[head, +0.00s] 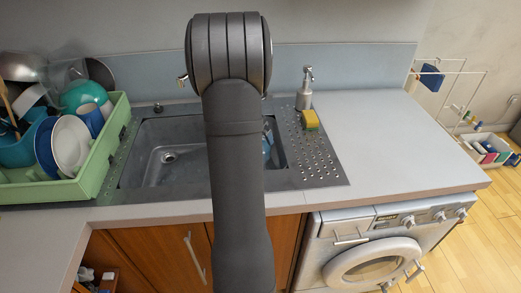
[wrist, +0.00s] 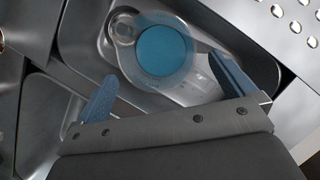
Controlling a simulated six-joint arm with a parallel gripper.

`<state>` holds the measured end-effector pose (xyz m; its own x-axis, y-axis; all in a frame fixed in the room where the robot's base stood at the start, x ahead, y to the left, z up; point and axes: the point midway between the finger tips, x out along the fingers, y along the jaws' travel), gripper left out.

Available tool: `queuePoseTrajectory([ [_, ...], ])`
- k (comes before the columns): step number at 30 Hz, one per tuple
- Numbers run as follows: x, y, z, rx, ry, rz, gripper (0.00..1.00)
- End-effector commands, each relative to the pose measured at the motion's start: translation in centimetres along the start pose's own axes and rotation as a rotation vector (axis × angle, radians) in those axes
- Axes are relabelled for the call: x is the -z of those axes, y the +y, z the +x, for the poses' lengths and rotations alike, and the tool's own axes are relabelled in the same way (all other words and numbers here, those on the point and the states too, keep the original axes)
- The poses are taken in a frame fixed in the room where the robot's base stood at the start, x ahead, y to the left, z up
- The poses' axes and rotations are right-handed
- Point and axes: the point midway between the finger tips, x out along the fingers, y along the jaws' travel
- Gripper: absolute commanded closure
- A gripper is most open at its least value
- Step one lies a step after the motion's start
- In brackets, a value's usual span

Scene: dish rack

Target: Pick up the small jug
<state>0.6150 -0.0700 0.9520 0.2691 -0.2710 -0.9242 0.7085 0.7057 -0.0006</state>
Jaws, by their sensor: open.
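In the wrist view, a round thing with a teal-blue inside and a clear, pale rim (wrist: 165,50), seen from above, sits in the sink and looks like the small jug. My gripper (wrist: 162,68) is open, one blue finger to the left of it and one to the right. The round thing lies between and a little beyond the fingertips. I cannot tell whether either finger touches it. In the head view, my arm hides the gripper and most of the sink's right part. Only a bluish sliver (head: 267,142) shows there beside the arm.
The metal sink (head: 135,170) has walls around the gripper. A green dish rack (head: 95,170) full of dishes stands on the left. A soap dispenser (head: 305,90) and yellow sponge (head: 310,120) stand right of the sink. The right countertop (head: 400,140) is clear.

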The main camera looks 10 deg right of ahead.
Motion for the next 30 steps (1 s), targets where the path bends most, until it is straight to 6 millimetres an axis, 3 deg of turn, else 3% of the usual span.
queuePoseTrajectory([
  [7, -0.1, 0.0, 1.8, 0.001, 0.0, 0.0, 0.0],
  [16, -0.3, 0.1, 5.7, 0.001, 0.001, 0.0, 0.0],
  [25, -0.4, 0.1, 6.2, -0.001, -0.001, 0.001, 0.0],
  [30, -0.4, 0.1, 6.2, -0.001, -0.001, 0.0, 0.31],
])
